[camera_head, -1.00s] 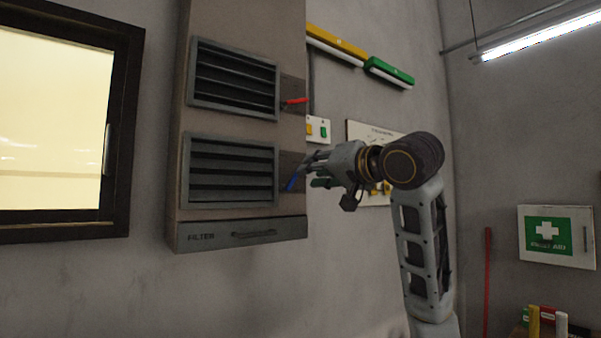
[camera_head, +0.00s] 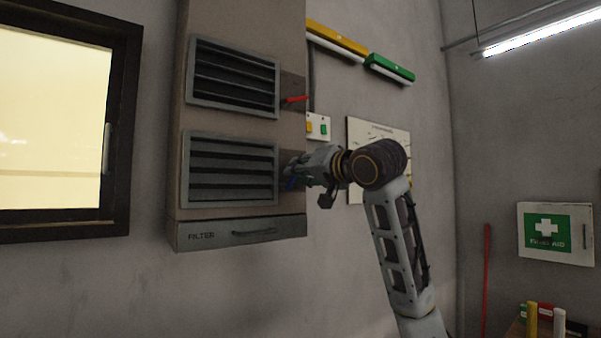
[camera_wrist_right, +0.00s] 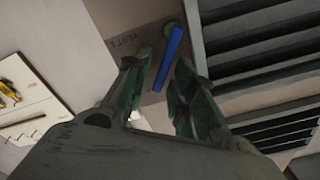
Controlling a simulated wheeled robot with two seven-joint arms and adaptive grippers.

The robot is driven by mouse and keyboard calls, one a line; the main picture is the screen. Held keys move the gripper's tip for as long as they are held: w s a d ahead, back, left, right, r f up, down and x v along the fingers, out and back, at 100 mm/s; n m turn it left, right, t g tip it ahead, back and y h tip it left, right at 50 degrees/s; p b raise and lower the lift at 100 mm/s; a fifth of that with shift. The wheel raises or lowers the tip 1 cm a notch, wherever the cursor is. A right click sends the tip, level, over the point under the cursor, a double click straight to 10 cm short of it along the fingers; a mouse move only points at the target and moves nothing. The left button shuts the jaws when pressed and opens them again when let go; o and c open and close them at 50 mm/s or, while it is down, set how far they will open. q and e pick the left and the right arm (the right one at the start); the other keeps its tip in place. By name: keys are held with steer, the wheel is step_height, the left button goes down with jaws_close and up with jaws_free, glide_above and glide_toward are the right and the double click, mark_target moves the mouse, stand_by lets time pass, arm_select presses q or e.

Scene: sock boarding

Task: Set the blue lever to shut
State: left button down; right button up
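The blue lever (camera_wrist_right: 168,58) is on a brown plate beside the lower louvred vent (camera_head: 232,188) of the tall cabinet. In the head view only a bit of the lever (camera_head: 291,183) shows, mostly hidden by my right gripper (camera_head: 290,171). In the right wrist view my right gripper (camera_wrist_right: 163,68) has its two fingers apart, with the lever between them. The lever looks nearer the right-hand finger; I cannot tell whether they touch. The lower louvre slats stand apart with dark gaps. My left gripper is in neither view.
A red lever (camera_head: 294,100) sticks out beside the upper louvred vent (camera_head: 235,78). A switch box (camera_head: 318,127) and a white board (camera_head: 377,128) are on the wall behind my right arm. A drawer marked FILTER (camera_head: 205,238) is below the vents.

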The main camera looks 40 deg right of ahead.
jaws_close()
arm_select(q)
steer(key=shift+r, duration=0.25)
arm_select(e)
steer(key=shift+a+r+n, duration=0.1)
steer(key=shift+a+n, duration=0.05)
steer(key=shift+n, duration=0.15)
steer(key=n+p, duration=0.1)
steer(key=a+n+p, duration=0.1)
steer(key=n, duration=0.1)
steer(key=a+n+p, duration=0.1)
steer(key=n, duration=0.1)
steer(key=shift+r+p, duration=0.3)
steer(key=shift+r, duration=0.05)
steer(key=shift+n, duration=0.3)
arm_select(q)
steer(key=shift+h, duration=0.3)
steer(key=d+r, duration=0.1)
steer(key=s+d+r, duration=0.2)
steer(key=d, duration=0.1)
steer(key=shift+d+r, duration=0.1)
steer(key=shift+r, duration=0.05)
arm_select(e)
steer(key=shift+a+n, duration=0.2)
steer(key=shift+n, duration=0.2)
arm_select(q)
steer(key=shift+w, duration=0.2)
